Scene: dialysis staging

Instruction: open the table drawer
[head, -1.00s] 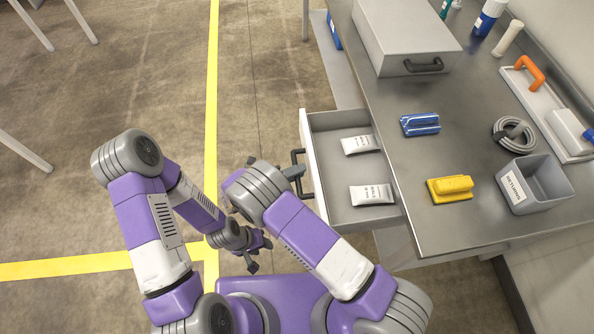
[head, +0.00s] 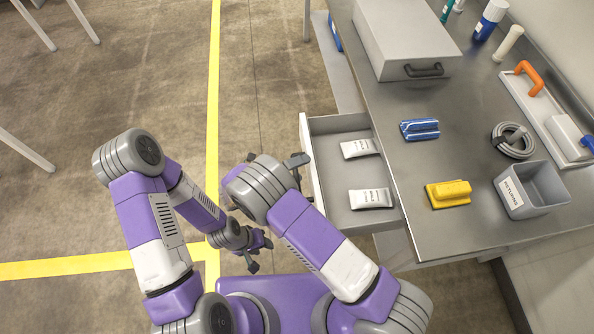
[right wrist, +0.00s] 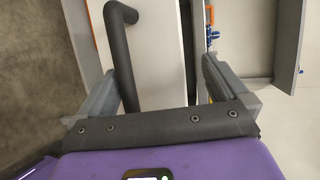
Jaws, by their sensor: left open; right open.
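The table drawer (head: 345,200) stands pulled out from the table's left side, with its inside showing. Its white front panel (head: 308,150) faces my right arm. The dark bar handle (right wrist: 122,50) shows in the right wrist view, between my spread fingers and closer to the left one. In the head view my gripper and arm hide most of the handle. My right gripper (right wrist: 155,90) is open at the drawer front, not closed on the handle. My left gripper (head: 256,254) is open and empty, low over the floor, away from the drawer.
On the table (head: 450,110) are a grey case (head: 405,35), a blue clamp-like item (head: 420,129), a yellow one (head: 448,194), a grey bin (head: 535,188) and a coiled tube (head: 513,140). Floor left of the drawer is clear.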

